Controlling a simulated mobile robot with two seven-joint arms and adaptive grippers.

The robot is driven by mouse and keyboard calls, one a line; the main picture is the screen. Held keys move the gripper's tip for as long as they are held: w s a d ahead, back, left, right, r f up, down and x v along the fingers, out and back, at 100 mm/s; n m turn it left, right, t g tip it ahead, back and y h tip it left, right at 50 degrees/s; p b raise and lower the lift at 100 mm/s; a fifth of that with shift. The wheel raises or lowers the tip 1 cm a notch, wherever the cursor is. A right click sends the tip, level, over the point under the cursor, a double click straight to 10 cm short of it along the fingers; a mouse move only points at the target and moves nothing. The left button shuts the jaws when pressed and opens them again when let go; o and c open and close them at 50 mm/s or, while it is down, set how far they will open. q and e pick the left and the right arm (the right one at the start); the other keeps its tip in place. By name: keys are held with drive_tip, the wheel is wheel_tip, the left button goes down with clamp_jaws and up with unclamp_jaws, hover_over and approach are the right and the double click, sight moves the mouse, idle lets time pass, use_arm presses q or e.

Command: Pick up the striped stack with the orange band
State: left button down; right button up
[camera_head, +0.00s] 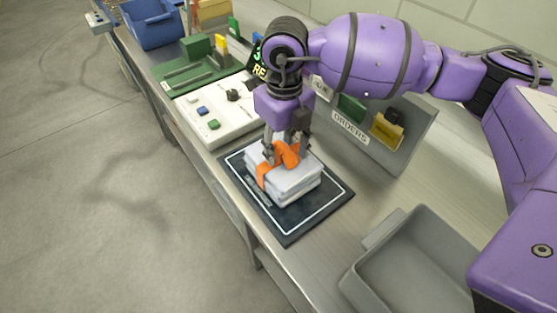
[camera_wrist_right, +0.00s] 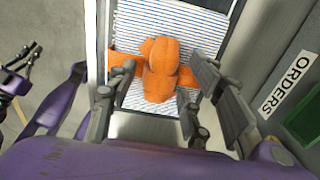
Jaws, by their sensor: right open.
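The striped stack (camera_head: 297,188) of white sheets with thin blue lines lies on a dark mat (camera_head: 286,228) with a white outline. An orange band (camera_head: 262,172) wraps it and has a raised, bulky orange part on top. The stack (camera_wrist_right: 215,30) and the band (camera_wrist_right: 160,65) also show in the right wrist view. My right gripper (camera_head: 287,158) points down over the stack, open, with its fingers on either side of the raised orange part. Whether the fingers touch it is unclear. A dark gripper (camera_wrist_right: 18,75), seemingly my left one, shows partly at the left edge of the right wrist view.
A grey bin (camera_head: 420,262) stands at the front right of the steel bench. A grey rack labelled ORDERS (camera_head: 350,127) stands behind the mat. A white panel (camera_head: 215,118), a green tray (camera_head: 185,75) and a blue bin (camera_head: 150,25) stand farther along the bench.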

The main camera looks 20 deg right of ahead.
clamp_jaws()
idle(0.3)
idle(0.4)
